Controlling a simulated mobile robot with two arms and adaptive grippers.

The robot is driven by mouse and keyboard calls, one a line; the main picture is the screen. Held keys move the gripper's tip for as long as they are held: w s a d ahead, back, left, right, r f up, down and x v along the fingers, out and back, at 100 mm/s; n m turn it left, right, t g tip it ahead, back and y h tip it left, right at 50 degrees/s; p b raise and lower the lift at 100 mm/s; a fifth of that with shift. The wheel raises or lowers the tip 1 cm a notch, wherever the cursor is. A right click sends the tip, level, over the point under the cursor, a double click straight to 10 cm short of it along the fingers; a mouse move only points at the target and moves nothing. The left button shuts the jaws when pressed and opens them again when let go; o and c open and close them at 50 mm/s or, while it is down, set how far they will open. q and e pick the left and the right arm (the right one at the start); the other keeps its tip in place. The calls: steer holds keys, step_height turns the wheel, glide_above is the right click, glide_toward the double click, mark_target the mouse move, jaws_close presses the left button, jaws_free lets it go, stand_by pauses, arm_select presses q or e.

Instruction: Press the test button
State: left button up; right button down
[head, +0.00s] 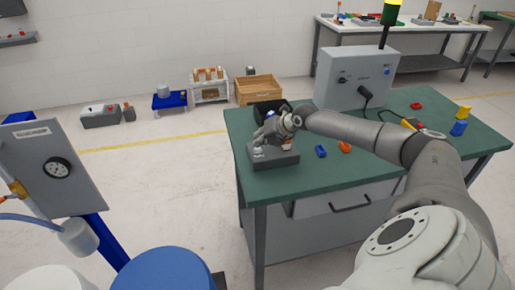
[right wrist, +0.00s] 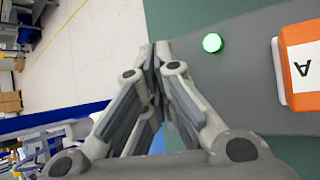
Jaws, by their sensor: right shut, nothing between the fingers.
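A grey test box (head: 283,161) sits on the green table's left front part. My right gripper (head: 261,139) is over this box, pointing down to the left. In the right wrist view the same gripper (right wrist: 159,55) is shut and empty, its fingertips together. A round green lit button or lamp (right wrist: 212,43) shows on the grey surface, to the right of the fingertips and apart from them. An orange and white block marked A (right wrist: 303,62) lies further right on that surface. I cannot tell whether the fingertips touch the box. My left gripper is not in view.
A grey cabinet (head: 352,78) with a switch and a plugged cable stands at the table's back. Blue (head: 321,151) and orange (head: 345,147) pieces lie right of the box. A gauge panel (head: 50,162) stands at left. The floor left of the table is mostly clear.

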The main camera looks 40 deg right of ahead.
steer(key=shift+r+p, duration=1.7)
steer(key=shift+r, duration=1.35)
